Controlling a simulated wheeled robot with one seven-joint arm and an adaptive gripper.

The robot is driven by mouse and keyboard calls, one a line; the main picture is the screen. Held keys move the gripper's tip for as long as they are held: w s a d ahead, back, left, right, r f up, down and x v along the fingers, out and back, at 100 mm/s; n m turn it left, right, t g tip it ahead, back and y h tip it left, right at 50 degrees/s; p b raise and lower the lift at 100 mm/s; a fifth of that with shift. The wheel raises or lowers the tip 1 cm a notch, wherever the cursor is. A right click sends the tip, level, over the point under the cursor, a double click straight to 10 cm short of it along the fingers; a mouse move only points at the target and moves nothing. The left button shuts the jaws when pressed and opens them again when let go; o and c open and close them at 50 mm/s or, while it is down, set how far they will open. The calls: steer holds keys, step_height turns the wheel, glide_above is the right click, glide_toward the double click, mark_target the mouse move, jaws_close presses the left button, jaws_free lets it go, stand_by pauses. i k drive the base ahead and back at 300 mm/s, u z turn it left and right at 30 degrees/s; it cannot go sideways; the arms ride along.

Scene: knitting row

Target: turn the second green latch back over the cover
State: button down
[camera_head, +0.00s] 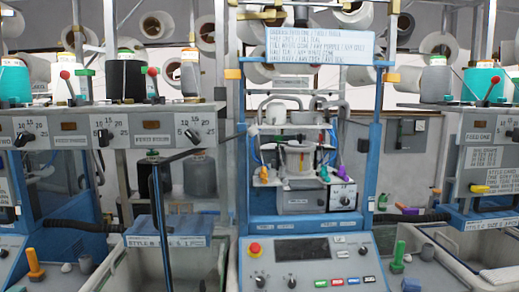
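Several green parts show, and I cannot tell which is the second green latch. A green T-shaped piece (85,73) stands above the left machine head, beside a red knob. A green upright peg (399,252) stands at the lower right. The cover cannot be told apart for certain among the grey parts inside the middle machine. My gripper is not in view.
The middle machine has a control panel (310,266) with a red stop button (255,248). A dark bent bar (155,205) rises in front at left. Grey bins (125,262) stand at lower left. Machine heads with dials (104,137) flank both sides; yarn cones (436,82) stand on top.

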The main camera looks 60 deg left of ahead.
mark_target(278, 138)
steer(key=k, duration=0.4)
steer(key=u, duration=2.1)
steer(key=i, duration=0.5)
steer(key=u, duration=0.1)
